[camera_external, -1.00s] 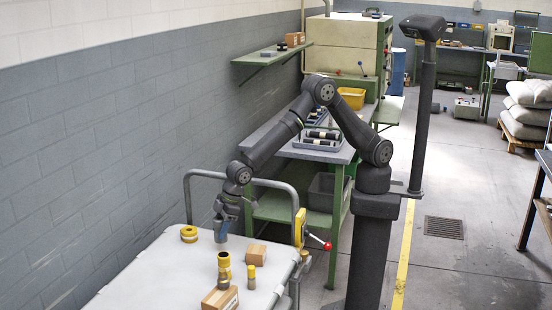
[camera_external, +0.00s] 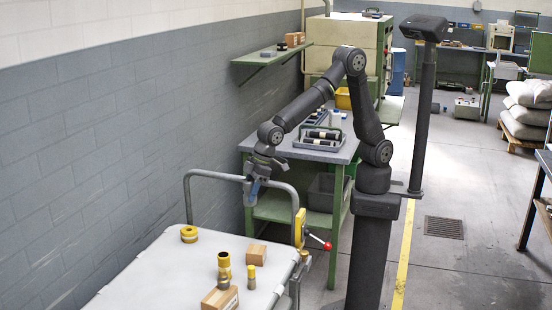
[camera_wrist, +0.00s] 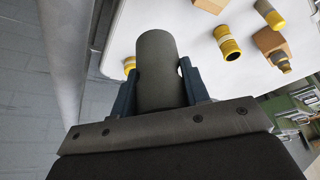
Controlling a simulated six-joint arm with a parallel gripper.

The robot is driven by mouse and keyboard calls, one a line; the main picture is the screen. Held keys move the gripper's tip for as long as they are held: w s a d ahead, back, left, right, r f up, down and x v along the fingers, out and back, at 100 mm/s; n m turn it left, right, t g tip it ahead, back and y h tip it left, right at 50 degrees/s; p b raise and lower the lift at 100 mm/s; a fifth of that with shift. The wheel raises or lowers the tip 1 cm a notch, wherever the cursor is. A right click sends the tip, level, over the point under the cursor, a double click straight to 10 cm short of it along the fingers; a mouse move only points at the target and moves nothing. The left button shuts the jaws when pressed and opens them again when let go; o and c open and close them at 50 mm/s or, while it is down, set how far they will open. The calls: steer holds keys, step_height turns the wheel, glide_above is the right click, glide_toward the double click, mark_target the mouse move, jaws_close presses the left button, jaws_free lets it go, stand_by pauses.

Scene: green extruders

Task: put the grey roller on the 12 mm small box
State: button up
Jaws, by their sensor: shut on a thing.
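My gripper (camera_wrist: 158,88) is shut on the grey roller (camera_wrist: 158,62), a plain dark grey cylinder that stands out between the two blue fingers in the wrist view. In the external view my gripper (camera_external: 254,188) is raised above the far end of the white cart, and the roller is hard to make out. Two small cardboard boxes lie on the cart. One bare box (camera_external: 256,255) is at the back right. The other box (camera_external: 220,299) is nearer the front, with a small yellow-and-grey piece (camera_wrist: 283,62) on it. I cannot read a 12 mm mark on either.
On the white cart top (camera_external: 160,275) stand a yellow ring (camera_external: 189,234), a yellow hollow roller (camera_external: 224,262) and a yellow-and-grey roller (camera_external: 251,278). The cart's grey handle rail (camera_external: 235,176) rises close to my gripper. A green workbench (camera_external: 300,205) stands behind.

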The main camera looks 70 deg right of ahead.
steer(key=shift+s+a+f, duration=0.1)
steer(key=shift+s+a, duration=0.05)
steer(key=shift+s, duration=0.15)
steer(key=s+a+f, duration=0.1)
steer(key=a+f, duration=0.1)
steer(key=a, duration=0.1)
steer(key=s+a+f, duration=0.2)
steer(key=a, duration=0.1)
steer(key=s+a+f, duration=0.2)
steer(key=a, duration=0.1)
steer(key=shift+s+a+f, duration=0.1)
steer(key=shift+a+f, duration=0.25)
steer(key=shift+f, duration=1.95)
steer(key=shift+f, duration=0.15)
steer(key=o, duration=1.1)
steer(key=v, duration=1.2)
